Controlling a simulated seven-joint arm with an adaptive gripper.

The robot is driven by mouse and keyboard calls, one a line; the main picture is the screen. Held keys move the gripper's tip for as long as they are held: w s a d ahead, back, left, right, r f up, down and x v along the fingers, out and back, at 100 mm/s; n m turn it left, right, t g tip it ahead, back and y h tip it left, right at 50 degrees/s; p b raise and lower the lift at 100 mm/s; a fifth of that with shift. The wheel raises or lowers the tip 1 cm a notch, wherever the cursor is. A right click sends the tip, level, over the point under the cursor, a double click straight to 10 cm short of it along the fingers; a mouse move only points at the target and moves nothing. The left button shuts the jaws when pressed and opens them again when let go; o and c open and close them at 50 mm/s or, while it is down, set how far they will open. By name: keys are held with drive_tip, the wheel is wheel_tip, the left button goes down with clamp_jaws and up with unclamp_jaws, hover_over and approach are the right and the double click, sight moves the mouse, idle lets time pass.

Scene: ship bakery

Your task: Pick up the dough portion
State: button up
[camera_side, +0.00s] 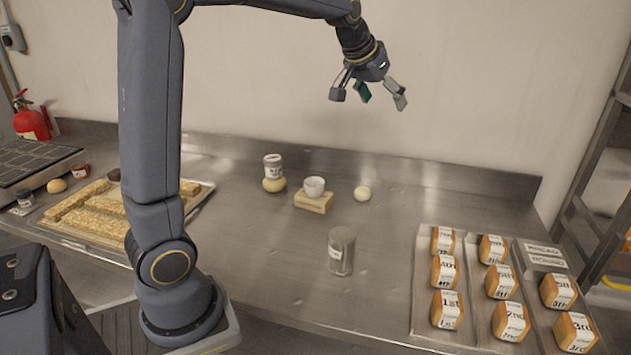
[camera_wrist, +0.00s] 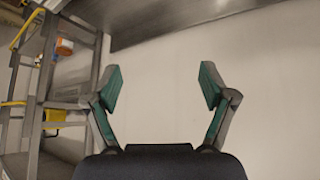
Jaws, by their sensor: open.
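A pale round ball (camera_side: 362,193) that looks like a dough portion sits on the steel counter, right of a small white cup. A tan ball-like piece (camera_side: 274,185) sits beneath or against a labelled jar, and another tan ball (camera_side: 56,186) lies at the far left; I cannot tell for certain which are dough. My gripper (camera_side: 369,98) is open and empty, high above the counter near the back wall. In the wrist view the open green-padded fingers (camera_wrist: 160,88) have only wall between them; no dough shows there.
The white cup (camera_side: 314,187) stands on a wooden block (camera_side: 314,203). A grey labelled canister (camera_side: 341,251) stands on the counter in front. A tray (camera_side: 421,290) of labelled loaves is at right, baked slabs (camera_side: 77,200) at left. Shelving (camera_wrist: 35,110) shows in the wrist view.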

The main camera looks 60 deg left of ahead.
drive_tip(key=w+a+f+n+g, duration=0.1)
drive_tip(key=w+a+f, duration=0.5)
drive_tip(key=a+f, duration=0.2)
drive_tip(key=n+g, duration=0.1)
drive_tip(key=g, duration=0.1)
approach(363, 188)
drive_tip(key=x, duration=0.3)
drive_tip(key=shift+w+f, duration=0.2)
drive_tip(key=shift+f, duration=0.15)
drive_tip(key=shift+y, duration=0.3)
drive_tip(key=shift+d+x, duration=0.2)
drive_tip(key=shift+x, duration=2.95)
drive_tip(key=shift+s+f, duration=0.1)
drive_tip(key=shift+s, duration=0.05)
drive_tip(key=shift+c, duration=0.2)
drive_tip(key=c, duration=1.2)
drive_tip(key=shift+c, duration=0.3)
